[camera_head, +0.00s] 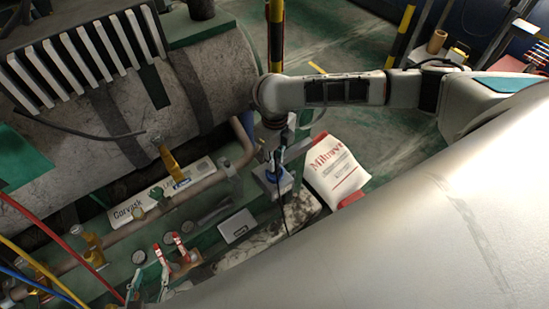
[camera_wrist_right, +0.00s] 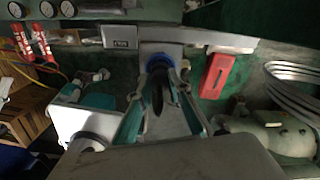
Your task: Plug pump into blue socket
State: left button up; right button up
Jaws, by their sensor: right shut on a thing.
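The blue socket (camera_head: 284,183) is a blue ring on a pale grey box beside the pipework, right of centre in the head view. In the right wrist view its blue ring (camera_wrist_right: 150,66) shows just beyond the fingertips. My right gripper (camera_head: 277,160) points down at the socket and is shut on the black pump plug (camera_wrist_right: 158,82). The plug's dark cable (camera_head: 283,205) hangs past the box. The fingers hide whether the plug is seated. My left gripper (camera_head: 149,286) shows at the lower edge, its teal fingertips apart and empty.
Red-handled valves (camera_head: 180,247) and gauges (camera_head: 139,257) stand near my left gripper. A grey box (camera_head: 238,226) lies left of the socket. A white-and-red sack (camera_head: 335,168) stands to its right. A large tank (camera_head: 200,75) fills the upper left.

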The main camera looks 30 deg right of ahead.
jog(key=shift+f+b, duration=0.35)
jog(key=shift+f, duration=1.15)
jog(key=o, duration=1.1)
jog(key=shift+c, duration=0.2)
jog(key=shift+r, duration=0.1)
notch_tip(320, 180, up, 12)
jog(key=shift+f, duration=0.1)
